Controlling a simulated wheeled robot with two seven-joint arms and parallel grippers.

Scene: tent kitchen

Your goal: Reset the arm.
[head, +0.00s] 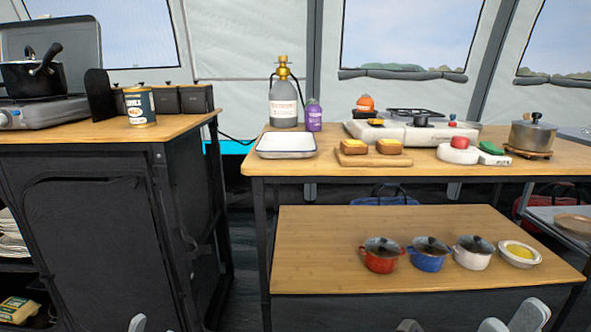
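My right gripper (510,321) shows at the bottom right edge as light grey parts in front of the lower table. Most of it is cut off, and I cannot tell whether it is open or shut. I see nothing held in the part that shows. My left gripper (137,323) shows only as a small grey tip at the bottom left, in front of the dark cabinet. Its fingers are out of frame. Both are low in the view and apart from the things on the tables.
A low table (320,250) holds red (380,262), blue (427,262) and white (473,260) pots and a bowl (519,254). Behind it, a higher table (300,167) bears a tray (286,145), bread board (372,161) and stove (392,132). A cabinet (100,240) stands left.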

